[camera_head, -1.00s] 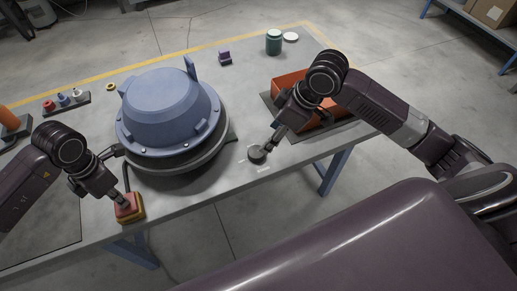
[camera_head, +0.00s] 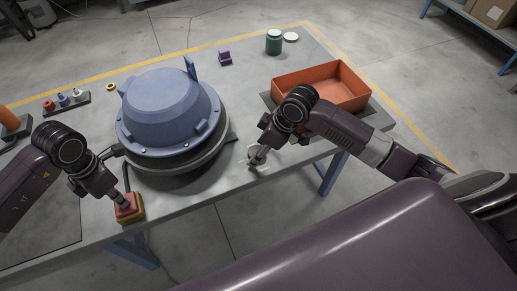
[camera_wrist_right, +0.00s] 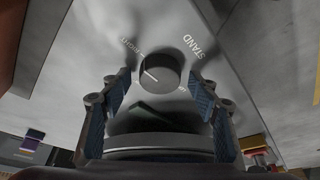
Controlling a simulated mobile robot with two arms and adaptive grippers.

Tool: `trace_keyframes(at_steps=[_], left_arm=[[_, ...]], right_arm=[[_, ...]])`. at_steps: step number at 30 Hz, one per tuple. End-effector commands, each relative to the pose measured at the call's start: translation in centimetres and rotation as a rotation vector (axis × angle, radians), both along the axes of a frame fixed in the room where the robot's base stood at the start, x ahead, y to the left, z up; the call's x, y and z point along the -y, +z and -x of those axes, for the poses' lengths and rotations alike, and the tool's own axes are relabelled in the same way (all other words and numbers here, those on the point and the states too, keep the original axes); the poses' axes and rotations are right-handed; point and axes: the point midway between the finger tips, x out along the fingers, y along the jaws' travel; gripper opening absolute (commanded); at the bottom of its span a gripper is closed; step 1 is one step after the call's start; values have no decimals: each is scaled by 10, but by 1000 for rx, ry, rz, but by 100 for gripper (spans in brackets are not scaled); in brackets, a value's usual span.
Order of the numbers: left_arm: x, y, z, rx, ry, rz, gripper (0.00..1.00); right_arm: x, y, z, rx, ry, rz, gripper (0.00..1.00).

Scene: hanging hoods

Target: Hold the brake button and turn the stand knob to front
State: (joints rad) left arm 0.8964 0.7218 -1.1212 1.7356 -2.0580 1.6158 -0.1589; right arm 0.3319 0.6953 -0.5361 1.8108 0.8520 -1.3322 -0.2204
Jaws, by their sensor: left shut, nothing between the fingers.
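The brake button is a red cap on a yellow box (camera_head: 130,208) at the table's front left. My left gripper (camera_head: 124,204) is shut, with its tips down on the red cap, hiding part of it. In the head view the right gripper (camera_head: 257,158) covers the knob.
A blue hood (camera_head: 168,105) sits on a round dark stand left of my right gripper. An orange tray (camera_head: 345,88) lies to the right. A green jar (camera_head: 273,42) and a purple block (camera_head: 225,58) stand at the back. The table's front middle is clear.

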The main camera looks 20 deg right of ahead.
Motion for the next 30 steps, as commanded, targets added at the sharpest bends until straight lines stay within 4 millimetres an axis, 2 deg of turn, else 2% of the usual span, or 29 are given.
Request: trace_keyframes(at_steps=[2,10,20,30], left_arm=[[-1,-3,2,-6,0,-3,0],[-1,-3,2,-6,0,-3,0],[-1,-3,2,-6,0,-3,0],[-1,-3,2,-6,0,-3,0]], right_arm=[[0,0,0,0,0,0,45],[0,0,0,0,0,0,16],[1,0,-1,-1,47,1,15],[1,1,-2,-1,279,1,15]])
